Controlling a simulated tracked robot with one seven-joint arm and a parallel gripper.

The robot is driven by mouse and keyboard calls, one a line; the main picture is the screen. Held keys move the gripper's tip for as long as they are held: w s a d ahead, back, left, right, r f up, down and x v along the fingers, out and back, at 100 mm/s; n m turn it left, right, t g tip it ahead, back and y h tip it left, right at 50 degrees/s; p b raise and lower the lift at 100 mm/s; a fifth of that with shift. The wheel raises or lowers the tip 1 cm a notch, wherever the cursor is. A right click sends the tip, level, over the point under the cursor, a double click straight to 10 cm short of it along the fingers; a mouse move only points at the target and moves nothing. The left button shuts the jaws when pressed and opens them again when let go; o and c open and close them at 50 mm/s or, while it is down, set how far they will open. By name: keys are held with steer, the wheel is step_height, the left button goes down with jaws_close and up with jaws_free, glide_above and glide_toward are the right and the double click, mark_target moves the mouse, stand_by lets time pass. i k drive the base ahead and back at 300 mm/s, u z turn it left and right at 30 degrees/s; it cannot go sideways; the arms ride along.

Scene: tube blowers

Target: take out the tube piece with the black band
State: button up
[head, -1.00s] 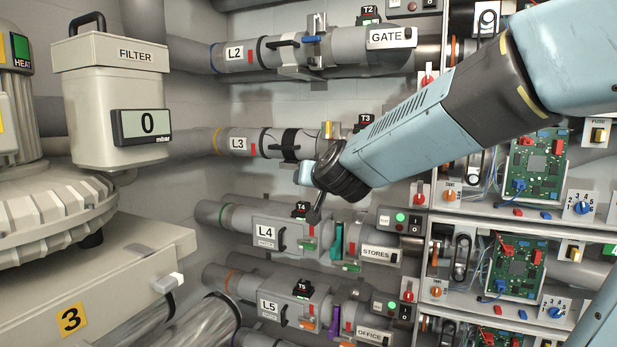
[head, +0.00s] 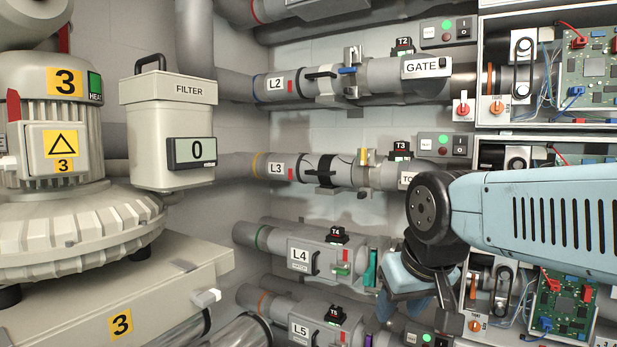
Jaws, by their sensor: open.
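The tube piece with the black band (head: 326,170) sits in the L3 line, in the middle of the head view. The black band wraps around a grey tube. Right of it are a grey coupling and a yellow lever (head: 364,157). My gripper (head: 408,285) hangs below my wrist, right of and lower than the banded piece, in front of the L4 line's right end. It is apart from the piece and holds nothing that I can see.
The L2 line (head: 320,84) with the GATE sign runs above; the L4 line (head: 300,250) and L5 line (head: 300,310) run below. A filter box (head: 170,125) and a large blower (head: 65,190) stand at the left. Cabinets with circuit boards (head: 592,75) are at the right.

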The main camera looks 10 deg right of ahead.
mark_target(332, 172)
steer(key=z, duration=0.5)
steer(key=i, duration=0.15)
steer(key=u, duration=2.85)
steer(key=k, duration=1.05)
steer(key=z, duration=1.35)
steer(key=i, duration=0.95)
steer(key=z, duration=0.05)
